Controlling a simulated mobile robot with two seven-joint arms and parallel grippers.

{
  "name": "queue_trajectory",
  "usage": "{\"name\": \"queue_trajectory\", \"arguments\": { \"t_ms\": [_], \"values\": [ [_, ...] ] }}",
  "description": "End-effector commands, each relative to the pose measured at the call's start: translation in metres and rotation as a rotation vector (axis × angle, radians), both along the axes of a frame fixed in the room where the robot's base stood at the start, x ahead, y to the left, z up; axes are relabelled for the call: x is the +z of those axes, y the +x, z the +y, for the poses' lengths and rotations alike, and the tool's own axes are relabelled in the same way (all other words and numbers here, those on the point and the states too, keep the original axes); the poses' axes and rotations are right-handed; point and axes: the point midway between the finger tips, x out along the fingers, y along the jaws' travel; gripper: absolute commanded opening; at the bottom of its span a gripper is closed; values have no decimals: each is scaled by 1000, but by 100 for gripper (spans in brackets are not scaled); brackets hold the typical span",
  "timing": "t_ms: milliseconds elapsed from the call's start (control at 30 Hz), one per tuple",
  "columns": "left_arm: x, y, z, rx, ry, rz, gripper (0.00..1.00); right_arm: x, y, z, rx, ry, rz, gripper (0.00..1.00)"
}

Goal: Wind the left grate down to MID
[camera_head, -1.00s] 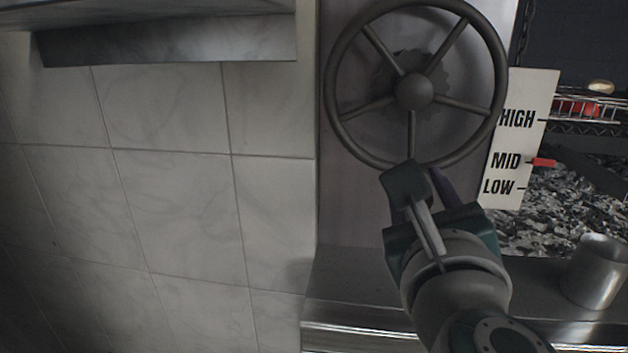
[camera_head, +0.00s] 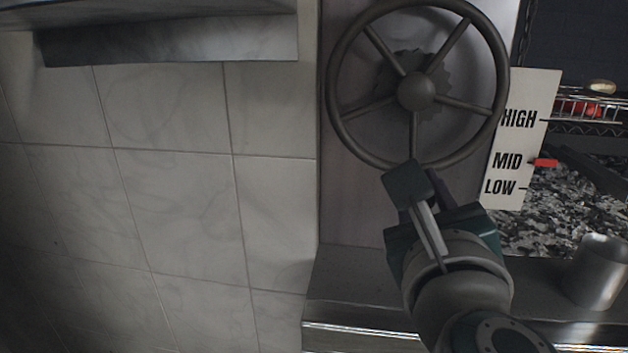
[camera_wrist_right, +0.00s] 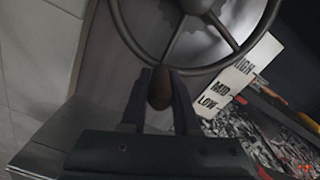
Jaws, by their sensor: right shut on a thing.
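The handwheel (camera_head: 417,91) is a dark metal ring with spokes and a central hub on the grey panel. My right gripper (camera_head: 420,178) is at the bottom of its rim, also seen in the wrist view (camera_wrist_right: 160,92). There its fingers are shut on the wheel's brown handle knob (camera_wrist_right: 160,88). The white scale plate (camera_head: 518,140) reads HIGH, MID and LOW. A red pointer (camera_head: 545,162) is at about the MID mark. Part of the grate (camera_head: 592,118) shows behind the plate, above the coals, with red items on it. My left gripper is not in view.
A metal cup (camera_head: 596,272) stands on the steel ledge (camera_head: 345,290) at the right. Grey coals (camera_head: 560,220) lie behind it. A metal shelf or hood edge (camera_head: 170,40) juts out at upper left. The tiled wall (camera_head: 180,200) at left is bare.

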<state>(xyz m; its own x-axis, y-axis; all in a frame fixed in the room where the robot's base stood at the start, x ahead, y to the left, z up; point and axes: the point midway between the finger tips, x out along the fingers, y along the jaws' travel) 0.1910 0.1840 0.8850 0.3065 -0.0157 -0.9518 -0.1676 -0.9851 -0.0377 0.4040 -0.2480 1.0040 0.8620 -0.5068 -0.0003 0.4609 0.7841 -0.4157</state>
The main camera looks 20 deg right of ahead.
Motion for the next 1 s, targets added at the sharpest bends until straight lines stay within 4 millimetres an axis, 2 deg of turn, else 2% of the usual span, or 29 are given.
{"name": "queue_trajectory", "arguments": {
  "t_ms": [467,767,1000],
  "values": [
    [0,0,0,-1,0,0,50,1,0,1,2,1,-1,0],
    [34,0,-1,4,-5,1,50,10,-10,-17,0,-175,109,0],
    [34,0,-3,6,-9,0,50,7,-12,-20,0,-218,131,0]
  ]
}}
